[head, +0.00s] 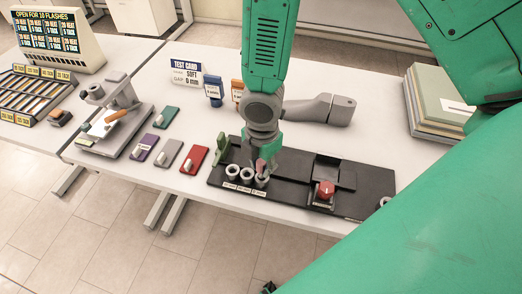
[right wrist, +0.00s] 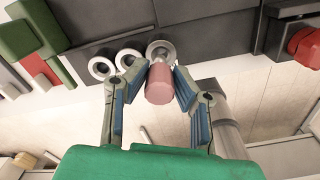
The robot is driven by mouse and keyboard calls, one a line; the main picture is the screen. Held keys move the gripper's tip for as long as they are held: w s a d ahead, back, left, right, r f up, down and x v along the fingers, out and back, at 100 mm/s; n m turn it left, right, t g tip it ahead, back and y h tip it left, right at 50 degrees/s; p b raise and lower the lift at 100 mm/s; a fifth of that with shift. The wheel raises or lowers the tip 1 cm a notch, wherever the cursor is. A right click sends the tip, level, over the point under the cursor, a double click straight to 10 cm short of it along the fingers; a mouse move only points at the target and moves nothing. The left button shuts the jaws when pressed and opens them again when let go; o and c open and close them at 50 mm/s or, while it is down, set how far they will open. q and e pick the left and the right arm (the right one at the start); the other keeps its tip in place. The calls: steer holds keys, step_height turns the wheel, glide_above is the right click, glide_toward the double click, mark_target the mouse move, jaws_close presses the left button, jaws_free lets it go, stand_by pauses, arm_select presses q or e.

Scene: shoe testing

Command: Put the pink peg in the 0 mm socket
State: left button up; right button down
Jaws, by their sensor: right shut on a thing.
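The pink peg (head: 261,165) is in my right gripper (head: 264,158), just above or at the rightmost of three grey ring sockets. In the right wrist view the pink peg (right wrist: 159,86) sits between the two fingers of my right gripper (right wrist: 160,76). Its far end overlaps the near rim of the rightmost socket (right wrist: 161,46); I cannot tell whether it has entered. The middle socket (head: 247,175) and left socket (head: 232,171) look empty. Their labels are too small to read. The test card (head: 186,73) reads soft, 0 mm. My left gripper is out of view.
The black board (head: 290,199) carries a red knob (head: 325,190) right of the sockets. A green upright piece (head: 221,148) stands at its left end. Purple (head: 144,147), grey (head: 168,153) and red (head: 194,159) blocks lie left. Stacked boards (head: 437,110) stand at the right.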

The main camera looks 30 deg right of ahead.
steer(key=shift+a, duration=0.2)
steer(key=shift+r, duration=0.1)
steer(key=shift+d+f, duration=0.2)
steer(key=shift+d, duration=0.1)
stand_by(0.4)
steer(key=shift+a+f, duration=0.1)
steer(key=shift+f, duration=0.3)
steer(key=c, duration=1.3)
jaws_free()
steer(key=shift+o, duration=0.2)
